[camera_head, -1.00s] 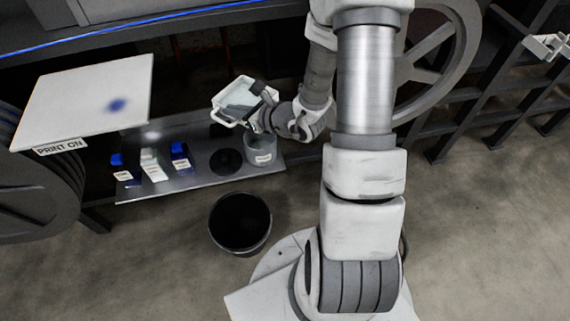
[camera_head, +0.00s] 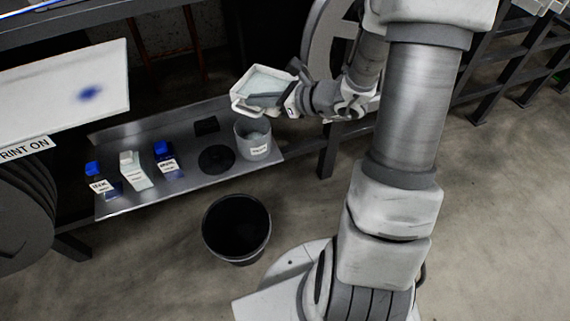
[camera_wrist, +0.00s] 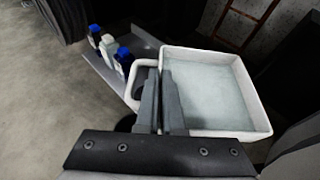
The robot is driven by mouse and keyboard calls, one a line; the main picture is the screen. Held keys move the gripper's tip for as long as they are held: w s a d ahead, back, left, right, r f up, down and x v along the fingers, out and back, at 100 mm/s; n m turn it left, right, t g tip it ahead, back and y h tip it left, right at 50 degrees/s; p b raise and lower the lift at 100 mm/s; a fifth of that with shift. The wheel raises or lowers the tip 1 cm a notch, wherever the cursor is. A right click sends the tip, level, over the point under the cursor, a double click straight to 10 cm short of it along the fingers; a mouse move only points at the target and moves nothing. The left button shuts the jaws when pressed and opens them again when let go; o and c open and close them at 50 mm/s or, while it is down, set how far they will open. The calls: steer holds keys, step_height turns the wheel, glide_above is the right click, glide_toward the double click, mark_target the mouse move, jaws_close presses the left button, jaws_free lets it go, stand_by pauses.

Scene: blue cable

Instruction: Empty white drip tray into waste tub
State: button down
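The white drip tray (camera_head: 262,82) is in the air above the back right of the metal shelf. In the wrist view the tray (camera_wrist: 212,90) looks roughly level, with pale bluish liquid in it and a looped handle at its left. My gripper (camera_head: 290,98) is at the tray's near side. In the wrist view its two fingers (camera_wrist: 160,98) are close together on the tray's handle side. The black tub (camera_head: 237,228), which looks like the waste tub, stands on the floor in front of the shelf, below the tray. Its inside is dark.
The metal shelf (camera_head: 112,205) holds labelled bottles with blue caps (camera_head: 165,158), a white bottle (camera_head: 134,170), a dark round disc (camera_head: 216,160) and a clear labelled container (camera_head: 253,140). A white panel (camera_head: 60,85) juts out at the left. Floor around the tub is clear.

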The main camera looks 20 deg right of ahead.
steer(key=s+d+f+n+g+y+b, duration=0.35)
steer(key=s+f+b, duration=0.55)
steer(key=b, duration=0.4)
steer(key=w+a+m+g+h+p, duration=0.2)
steer(key=w+p, duration=0.4)
steer(key=p, duration=0.6)
steer(key=shift+w+a+g+h, duration=0.15)
steer(key=shift+w+g+h, duration=0.3)
steer(key=shift+g, duration=0.6)
steer(key=shift+w+a+r+m+g+h+p, duration=0.15)
steer(key=shift+w+r+g+p, duration=0.35)
steer(key=shift+p, duration=1.4)
steer(key=shift+w+r+m+g+h+p, duration=0.25)
steer(key=shift+r+p, duration=0.3)
steer(key=shift+p, duration=1.35)
steer(key=shift+w+a+r+m+g+p, duration=0.25)
steer(key=shift+w+r+g+p, duration=0.45)
steer(key=shift+p, duration=1.85)
